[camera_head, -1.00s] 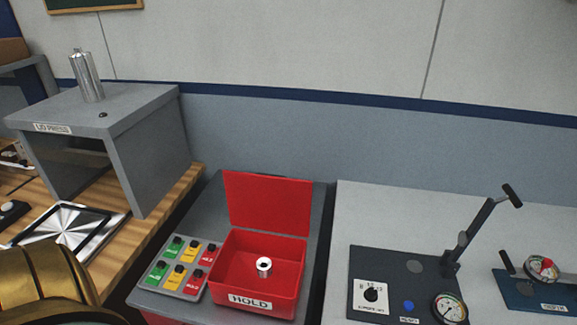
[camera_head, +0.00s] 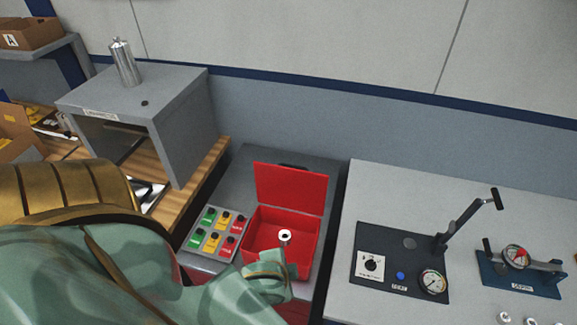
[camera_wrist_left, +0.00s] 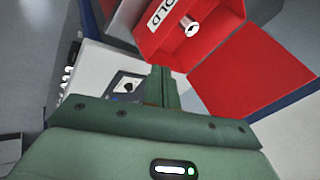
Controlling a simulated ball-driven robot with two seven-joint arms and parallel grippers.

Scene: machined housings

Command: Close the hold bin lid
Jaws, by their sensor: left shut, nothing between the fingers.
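The red hold bin (camera_head: 262,232) stands open on a grey surface, with its red lid (camera_head: 291,190) standing up at its back edge. A small shiny metal part sits inside the bin (camera_head: 285,236). My left arm reaches in from the left, and its hand (camera_head: 266,277) is in front of the bin, covering its front and label. In the left wrist view, my left gripper (camera_wrist_left: 161,73) is shut and empty. The bin (camera_wrist_left: 160,42) with its HOLD label and the lid (camera_wrist_left: 245,82) show beyond the fingertips. My right gripper is out of view.
A panel of green, yellow and red buttons (camera_head: 218,235) sits just left of the bin. To the right, a white bench (camera_head: 380,190) carries a dark lever fixture with a gauge (camera_head: 400,262) and a blue gauge fixture (camera_head: 520,275).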

